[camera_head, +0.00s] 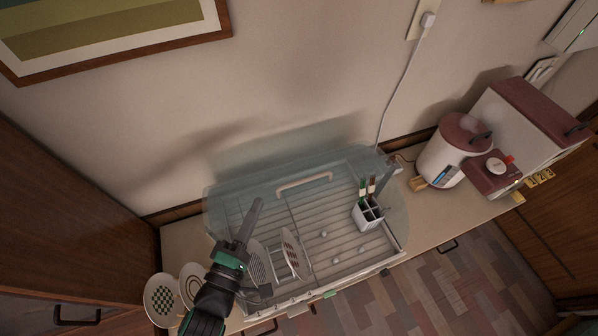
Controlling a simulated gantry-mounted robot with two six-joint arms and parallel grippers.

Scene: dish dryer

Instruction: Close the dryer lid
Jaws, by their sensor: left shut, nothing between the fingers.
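The dish dryer (350,266) stands on the counter with its ribbed rack in view. Its clear bluish lid (240,193) is raised toward the wall, with a pale bar handle (305,181) on it. How far the lid is tilted is hard to tell through the clear material. My left gripper (256,206) is shut and empty. It reaches in from the lower left over the left part of the dryer, left of the handle and apart from it in the picture. My right gripper is not in view.
Plates (291,254) stand in the rack, and a white cutlery holder (367,214) sits at its right. More plates (160,299) lie near the lower left. A white rice cooker (452,152) and a red-white appliance (530,125) stand at right. A cord (399,88) runs up the wall.

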